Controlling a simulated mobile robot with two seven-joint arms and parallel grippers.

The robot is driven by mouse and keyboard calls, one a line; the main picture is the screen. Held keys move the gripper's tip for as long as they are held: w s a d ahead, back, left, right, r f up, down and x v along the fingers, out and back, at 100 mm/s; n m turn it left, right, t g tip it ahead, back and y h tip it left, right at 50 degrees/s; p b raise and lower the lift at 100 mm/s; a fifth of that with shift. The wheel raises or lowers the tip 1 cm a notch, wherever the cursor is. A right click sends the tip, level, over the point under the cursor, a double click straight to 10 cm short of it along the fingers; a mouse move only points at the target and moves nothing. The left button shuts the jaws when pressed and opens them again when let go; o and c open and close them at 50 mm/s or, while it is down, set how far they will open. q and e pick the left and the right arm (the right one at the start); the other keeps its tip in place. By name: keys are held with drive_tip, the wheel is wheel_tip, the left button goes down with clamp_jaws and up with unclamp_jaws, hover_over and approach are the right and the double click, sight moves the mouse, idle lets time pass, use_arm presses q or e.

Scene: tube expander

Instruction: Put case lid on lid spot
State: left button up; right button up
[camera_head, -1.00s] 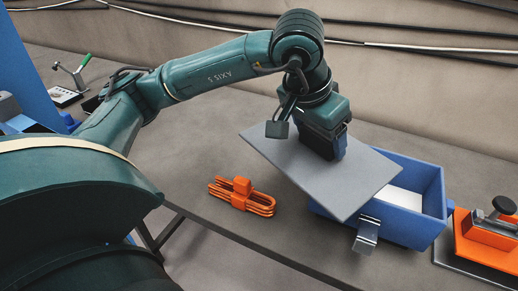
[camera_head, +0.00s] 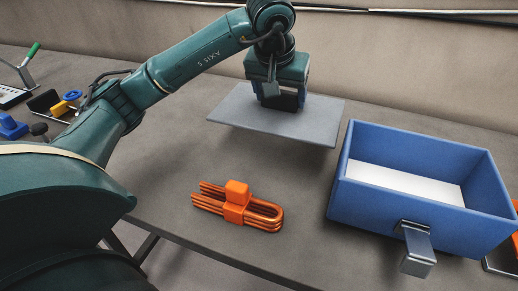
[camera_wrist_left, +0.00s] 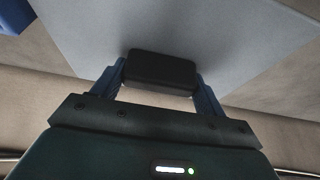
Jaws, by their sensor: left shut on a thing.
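The case lid (camera_head: 240,114) is a flat grey panel held level above the table, left of and apart from the blue case (camera_head: 360,195). My left gripper (camera_head: 279,101) is above the lid and shut on its dark handle; the left wrist view shows the black handle (camera_wrist_left: 160,70) between the two blue fingers, with the lid (camera_wrist_left: 225,35) beyond it. The case is open, with a white surface inside and a metal latch (camera_head: 416,248) at its front. I cannot make out a marked lid spot. My right gripper is not in view.
Small blue and yellow tools (camera_head: 67,104) and a green-handled device (camera_head: 30,58) stand at the left. An orange item shows at the right edge.

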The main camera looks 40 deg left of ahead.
sight(274, 114)
use_arm(q)
drive_tip(key=shift+w+a+f, duration=0.25)
drive_tip(key=shift+f, duration=0.35)
wheel_tip(274, 114, down, 10)
drive_tip(key=shift+r+b, duration=0.1)
drive_tip(key=shift+b, duration=0.4)
drive_tip(key=o, duration=1.3)
drive_tip(key=shift+f, duration=0.2)
drive_tip(key=v, duration=1.2)
drive_tip(key=shift+r+p, duration=0.15)
drive_tip(key=shift+p, duration=0.25)
